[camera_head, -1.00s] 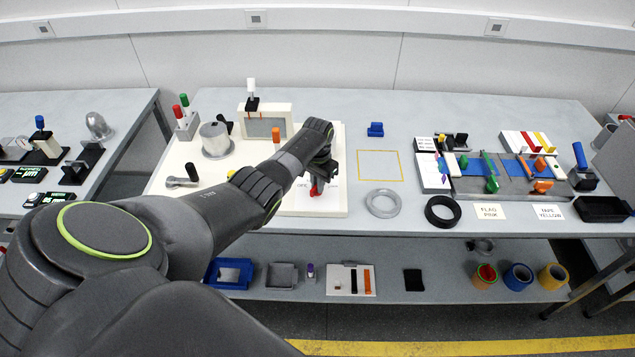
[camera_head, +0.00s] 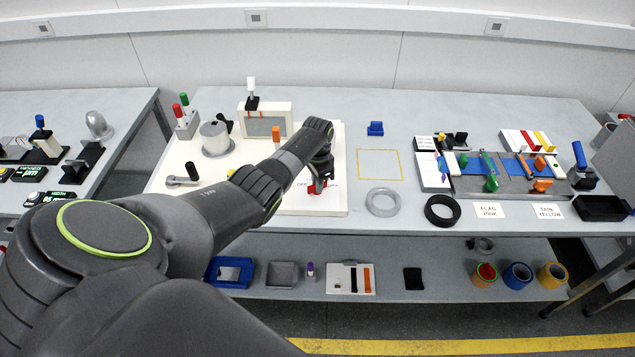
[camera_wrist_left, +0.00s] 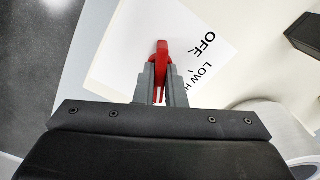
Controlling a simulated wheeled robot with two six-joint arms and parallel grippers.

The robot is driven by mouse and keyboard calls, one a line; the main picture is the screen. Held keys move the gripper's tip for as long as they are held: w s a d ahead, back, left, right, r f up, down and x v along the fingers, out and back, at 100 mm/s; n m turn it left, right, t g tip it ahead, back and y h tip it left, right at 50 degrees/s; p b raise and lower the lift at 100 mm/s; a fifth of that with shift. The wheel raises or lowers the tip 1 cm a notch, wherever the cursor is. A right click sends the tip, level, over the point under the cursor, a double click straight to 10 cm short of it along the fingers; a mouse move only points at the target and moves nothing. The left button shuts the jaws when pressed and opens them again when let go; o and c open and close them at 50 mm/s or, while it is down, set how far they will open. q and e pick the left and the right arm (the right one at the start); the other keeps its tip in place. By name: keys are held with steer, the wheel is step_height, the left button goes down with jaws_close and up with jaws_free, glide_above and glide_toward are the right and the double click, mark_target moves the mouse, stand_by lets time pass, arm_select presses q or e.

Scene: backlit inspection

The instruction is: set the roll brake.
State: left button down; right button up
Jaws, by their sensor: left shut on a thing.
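The red lever (camera_head: 313,188) sits at the front right of the cream board (camera_head: 250,205) on the table. My left gripper (camera_head: 321,180) reaches down over it from the left, and its fingers are shut on it. In the left wrist view the red lever (camera_wrist_left: 162,58) stands between the two grey fingertips (camera_wrist_left: 161,78), its end showing past them. A white label with OFF, LOW and a partly hidden third word (camera_wrist_left: 205,62) lies beside it. The lever's base is hidden by the fingers. My right gripper is not in view.
On the board stand a grey drum (camera_head: 216,140), a black-knobbed crank (camera_head: 182,180), an orange peg (camera_head: 276,134) and a framed panel (camera_head: 266,122). A grey ring (camera_head: 382,203) and a black ring (camera_head: 442,211) lie to the right. The yellow-outlined square (camera_head: 379,165) is empty.

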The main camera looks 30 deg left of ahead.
arm_select(q)
steer(key=c, duration=1.5)
jaws_free()
steer(key=shift+r, duration=0.1)
steer(key=shift+w+r, duration=0.1)
steer(key=shift+r, duration=0.15)
step_height(320, 180, up, 17)
steer(key=b, duration=0.2)
steer(key=shift+f, duration=0.15)
